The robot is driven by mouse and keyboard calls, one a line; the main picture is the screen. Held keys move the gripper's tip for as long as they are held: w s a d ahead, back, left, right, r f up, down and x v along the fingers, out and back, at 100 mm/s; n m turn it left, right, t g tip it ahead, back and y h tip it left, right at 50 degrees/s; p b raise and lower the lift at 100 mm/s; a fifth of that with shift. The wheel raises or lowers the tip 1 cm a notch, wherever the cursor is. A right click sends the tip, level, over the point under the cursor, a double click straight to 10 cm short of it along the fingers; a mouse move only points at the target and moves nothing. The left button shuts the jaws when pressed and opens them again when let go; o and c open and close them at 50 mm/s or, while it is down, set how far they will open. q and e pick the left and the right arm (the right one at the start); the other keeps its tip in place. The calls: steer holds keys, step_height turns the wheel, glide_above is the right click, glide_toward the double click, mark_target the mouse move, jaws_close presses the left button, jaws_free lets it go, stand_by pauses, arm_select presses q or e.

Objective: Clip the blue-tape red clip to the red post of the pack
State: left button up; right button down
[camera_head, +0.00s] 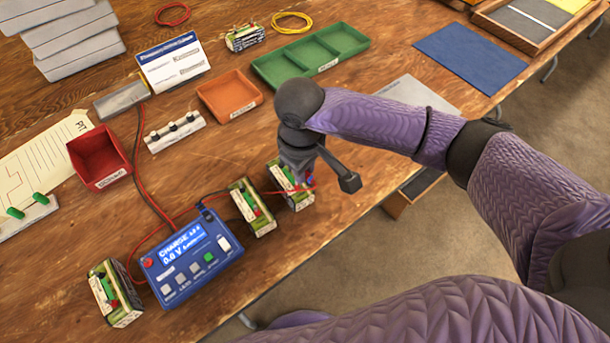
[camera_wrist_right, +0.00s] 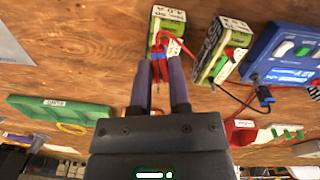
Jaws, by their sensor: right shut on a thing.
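My right gripper (camera_head: 304,182) is over the right-hand battery pack (camera_head: 280,176) at the table's front edge. In the right wrist view its two fingers (camera_wrist_right: 160,66) are shut on the red clip with blue tape (camera_wrist_right: 158,53). The clip is at the near side of that pack (camera_wrist_right: 171,14), with a red wire running from it. Whether its jaws are around the red post or only beside it, I cannot tell; the post is not clearly visible. The blue charger (camera_head: 190,262) has a lit display. My left gripper is not in view.
A second pack (camera_head: 262,222) stands close to the left of the first, and a third pack (camera_head: 124,312) stands left of the charger. A red bin (camera_head: 95,160), orange tray (camera_head: 228,95) and green tray (camera_head: 310,55) lie behind. Red wire crosses near the packs.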

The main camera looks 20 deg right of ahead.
step_height(320, 180, up, 4)
steer(key=shift+f+p, duration=0.1)
steer(key=shift+p, duration=0.4)
steer(key=shift+r, duration=0.25)
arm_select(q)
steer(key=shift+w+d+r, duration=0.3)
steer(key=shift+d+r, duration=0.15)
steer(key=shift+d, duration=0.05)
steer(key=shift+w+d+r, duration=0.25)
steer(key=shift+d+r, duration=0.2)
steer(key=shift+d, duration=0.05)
